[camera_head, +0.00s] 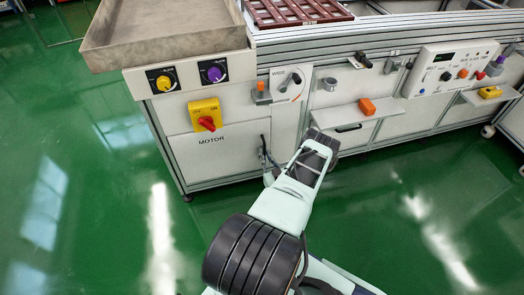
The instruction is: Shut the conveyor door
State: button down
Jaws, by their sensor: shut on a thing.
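The conveyor door appears to be the white panel marked MOTOR (222,155) on the front of the conveyor cabinet. It looks about flush with the frame; a small gap cannot be made out. A thin dark upright handle (262,148) is at its right edge. My gripper (266,168) is at this handle, low on the cabinet front, and looks shut on it. My wrist and arm partly hide the fingers and the cabinet just to the right.
A red switch on a yellow plate (206,116) is above the panel. A beige tray (165,45) overhangs at upper left. A shelf with an orange block (367,107) and a control box (450,69) are to the right. Green floor (95,215) is clear in front.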

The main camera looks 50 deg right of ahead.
aim_at(261, 130)
jog(key=shift+w+d, duration=0.1)
jog(key=shift+w, duration=0.15)
jog(key=c, duration=2)
grip_release()
jog(key=shift+c, duration=0.2)
notch_tip(261, 130, up, 10)
